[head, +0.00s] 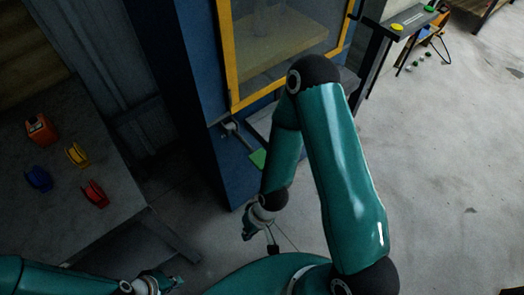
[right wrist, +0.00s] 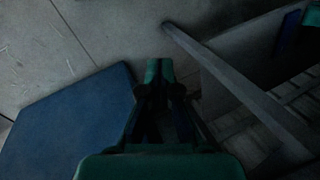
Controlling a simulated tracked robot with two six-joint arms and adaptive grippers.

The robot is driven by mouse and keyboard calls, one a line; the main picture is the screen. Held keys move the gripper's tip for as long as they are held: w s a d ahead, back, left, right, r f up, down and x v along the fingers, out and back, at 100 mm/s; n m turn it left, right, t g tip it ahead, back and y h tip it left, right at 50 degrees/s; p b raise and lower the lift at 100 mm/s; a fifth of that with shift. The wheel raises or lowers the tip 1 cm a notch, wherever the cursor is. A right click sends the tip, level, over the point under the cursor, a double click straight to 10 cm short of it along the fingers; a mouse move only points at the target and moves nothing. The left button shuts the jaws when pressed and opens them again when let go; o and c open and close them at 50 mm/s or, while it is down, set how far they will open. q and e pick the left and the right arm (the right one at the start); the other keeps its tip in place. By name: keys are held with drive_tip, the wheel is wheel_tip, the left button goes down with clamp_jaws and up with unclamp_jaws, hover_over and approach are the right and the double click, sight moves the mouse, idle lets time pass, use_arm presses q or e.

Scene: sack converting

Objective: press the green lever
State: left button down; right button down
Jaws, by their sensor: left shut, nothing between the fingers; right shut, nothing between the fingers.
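The green lever (head: 258,157) is a small flat green plate low on the front of the blue machine (head: 172,70), partly beside my right forearm. A grey rod and bracket (head: 236,130) sit just above it. My right gripper (head: 248,235) is shut and empty, lower in the picture than the lever and apart from it. In the right wrist view its shut fingertips (right wrist: 160,70) point over the floor beside a blue surface (right wrist: 70,120); no lever shows there. My left gripper (head: 168,282) is shut and empty at the bottom left, far from the lever.
A grey table (head: 60,200) at left holds an orange item (head: 40,130) and blue, yellow and red spools. The machine has a yellow-framed window (head: 226,60). A stand with a yellow button (head: 396,27) is at upper right. The concrete floor (head: 450,190) at right is open.

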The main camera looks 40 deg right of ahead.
drive_tip(key=w+d+r+n, duration=0.1)
drive_tip(key=w+r+n, duration=0.5)
drive_tip(key=w, duration=0.1)
wheel_tip(320, 180, up, 22)
drive_tip(key=r+n+h+p, duration=0.15)
drive_tip(key=n+h, duration=0.25)
drive_tip(key=n, duration=1.1)
hover_over(262, 158)
drive_tip(key=f, duration=0.1)
drive_tip(key=shift+g+p, duration=0.3)
drive_tip(key=shift+p, duration=0.15)
drive_tip(key=shift+f, duration=0.2)
wheel_tip(262, 158, down, 14)
drive_tip(key=shift+r, duration=0.1)
